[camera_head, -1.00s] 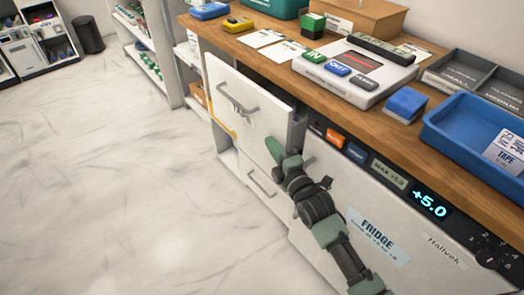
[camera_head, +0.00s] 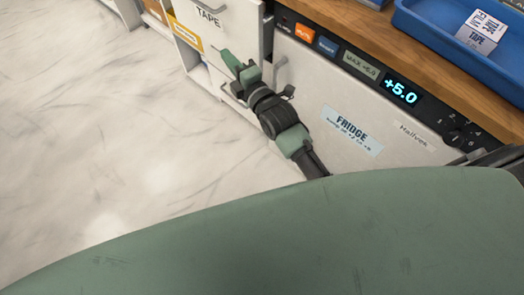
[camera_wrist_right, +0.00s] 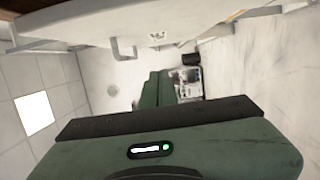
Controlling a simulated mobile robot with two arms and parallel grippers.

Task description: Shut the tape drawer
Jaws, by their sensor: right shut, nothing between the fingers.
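The tape drawer (camera_head: 235,33) is a white front with a "TAPE" label, at the top of the head view and cut off by its edge. It stands out from the cabinet, its side showing at the right. My right gripper (camera_head: 231,63) is shut and empty, near the drawer front's lower edge; I cannot tell whether it touches. In the right wrist view the drawer front (camera_wrist_right: 190,28) runs across the top with its grey handle (camera_wrist_right: 122,50), and my green fingers (camera_wrist_right: 158,88) show below it, close together. My left gripper is not in view.
The fridge front (camera_head: 320,95) with its display is right of the drawer. A blue tray (camera_head: 450,40) holding a tape box (camera_head: 480,32) stands on the wooden counter (camera_head: 362,25). Open floor (camera_head: 90,130) lies at left. A green part of mine hides the bottom.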

